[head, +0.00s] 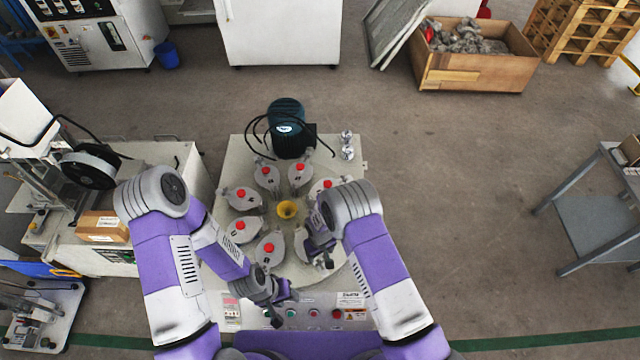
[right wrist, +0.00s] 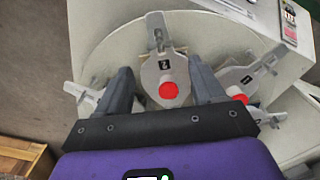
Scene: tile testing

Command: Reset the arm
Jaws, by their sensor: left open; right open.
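My left arm comes in from the left in the head view, and its gripper (head: 277,303) is open and empty above the front control panel. My right gripper (head: 322,259) is over the front right part of the round testing machine (head: 240,183). In the right wrist view the right gripper (right wrist: 165,88) is open, with a grey jar lid (right wrist: 160,70) bearing a red knob between and beyond its fingers. I cannot tell whether the fingers touch it. A second lid (right wrist: 245,80) shows to its right.
Several red-knobbed lids ring a yellow funnel (head: 287,209). A dark motor (head: 287,128) stands at the back of the machine. A bench with a cardboard box (head: 101,227) is on the left, a grey table (head: 598,225) on the right. The floor between the machine and the table is clear.

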